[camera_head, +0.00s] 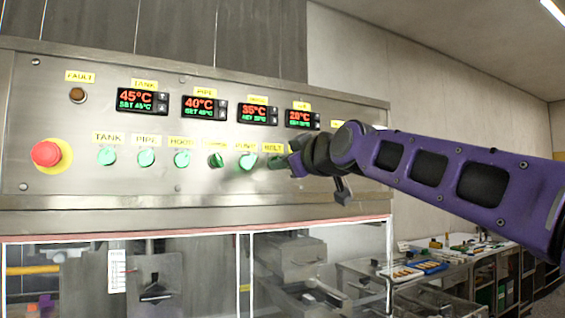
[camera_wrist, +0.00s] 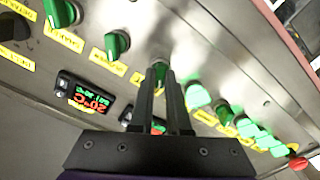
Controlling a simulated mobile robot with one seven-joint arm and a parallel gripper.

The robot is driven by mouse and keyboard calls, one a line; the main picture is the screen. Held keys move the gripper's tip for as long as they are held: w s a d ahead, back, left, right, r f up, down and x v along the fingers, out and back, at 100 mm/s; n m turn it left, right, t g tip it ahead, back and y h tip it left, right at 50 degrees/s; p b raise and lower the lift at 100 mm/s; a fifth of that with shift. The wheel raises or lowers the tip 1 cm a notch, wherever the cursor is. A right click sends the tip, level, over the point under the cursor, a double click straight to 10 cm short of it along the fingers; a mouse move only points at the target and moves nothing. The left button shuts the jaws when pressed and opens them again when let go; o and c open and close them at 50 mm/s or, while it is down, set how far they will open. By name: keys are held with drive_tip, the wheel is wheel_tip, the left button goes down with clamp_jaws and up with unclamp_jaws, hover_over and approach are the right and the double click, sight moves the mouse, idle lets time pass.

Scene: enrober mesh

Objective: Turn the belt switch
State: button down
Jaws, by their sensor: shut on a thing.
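The belt switch (camera_head: 275,162) is a dark green knob below the yellow BELT label (camera_head: 272,148) on the steel control panel (camera_head: 60,205). My gripper (camera_head: 287,162) reaches it from the right, with the black wrist hiding part of the panel. In the wrist view, my gripper (camera_wrist: 160,72) has its two black fingers close together on either side of the green belt switch (camera_wrist: 161,73). It is shut on that knob. The exact turn angle of the knob is hard to tell between the fingers.
Lit green switches (camera_head: 246,161) stand in a row left of the belt switch. A red stop button (camera_head: 46,154) is at the far left. Temperature displays (camera_head: 258,114) sit above. In the wrist view, unlit green knobs (camera_wrist: 117,45) lie close by. A cluttered bench (camera_head: 420,268) stands behind.

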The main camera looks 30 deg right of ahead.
drive_tip(key=m+b, duration=0.1)
drive_tip(key=m, duration=1)
drive_tip(key=shift+d+m, duration=0.1)
drive_tip(key=shift+m, duration=0.2)
idle(0.4)
drive_tip(key=c, duration=0.9)
unclamp_jaws()
drive_tip(key=s, duration=0.5)
drive_tip(key=s+b, duration=0.1)
drive_tip(key=s, duration=1.1)
drive_tip(key=shift+s+d+b, duration=0.2)
drive_tip(key=shift+d+b, duration=0.05)
drive_tip(key=shift+b, duration=0.15)
